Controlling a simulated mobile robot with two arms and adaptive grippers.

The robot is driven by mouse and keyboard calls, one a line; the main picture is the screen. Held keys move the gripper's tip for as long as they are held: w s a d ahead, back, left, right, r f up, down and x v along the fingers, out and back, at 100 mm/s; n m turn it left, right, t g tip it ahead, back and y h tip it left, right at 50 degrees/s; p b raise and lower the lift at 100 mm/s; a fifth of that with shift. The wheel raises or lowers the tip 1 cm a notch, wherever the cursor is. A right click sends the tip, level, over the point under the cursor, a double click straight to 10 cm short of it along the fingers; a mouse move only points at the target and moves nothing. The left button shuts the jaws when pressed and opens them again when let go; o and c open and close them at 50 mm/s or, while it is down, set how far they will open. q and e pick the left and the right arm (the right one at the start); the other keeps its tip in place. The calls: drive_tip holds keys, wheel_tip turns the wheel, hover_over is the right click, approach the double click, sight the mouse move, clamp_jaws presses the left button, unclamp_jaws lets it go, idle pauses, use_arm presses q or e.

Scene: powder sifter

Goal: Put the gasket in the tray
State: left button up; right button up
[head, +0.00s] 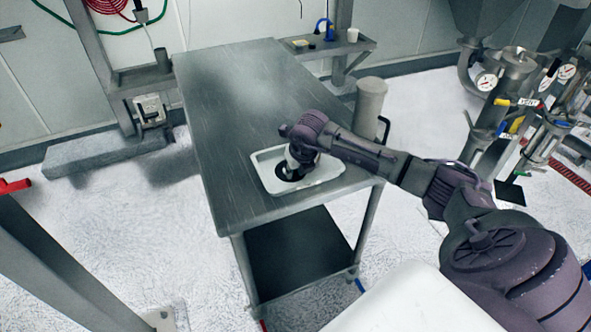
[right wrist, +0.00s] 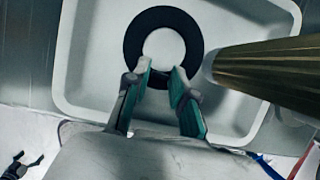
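The gasket (right wrist: 133,40) is a flat black ring inside the white tray (right wrist: 287,20), as the right wrist view shows. In the head view the tray (head: 328,171) is on the near part of the steel table, and the gasket (head: 283,174) shows as a dark ring under my right gripper (head: 294,168). In the right wrist view my right gripper (right wrist: 163,72) points down at the near side of the ring. Its two green-padded fingers are apart, with part of the ring between and beneath them. Whether they touch the ring is unclear. My left gripper is not in the head view.
The steel table (head: 225,90) is bare beyond the tray. A grey cylinder (head: 370,98) stands beside its right edge. A small wall shelf (head: 352,45) holds a white cup. A brassy cylinder (right wrist: 268,68) crosses the tray's right side in the wrist view.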

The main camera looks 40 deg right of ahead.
drive_tip(key=shift+o, duration=0.9)
drive_tip(key=shift+r, duration=0.15)
drive_tip(key=shift+s+r, duration=0.15)
drive_tip(key=shift+r, duration=0.2)
drive_tip(key=b+v, duration=0.2)
drive_tip(key=v, duration=0.9)
drive_tip(key=shift+a, duration=0.1)
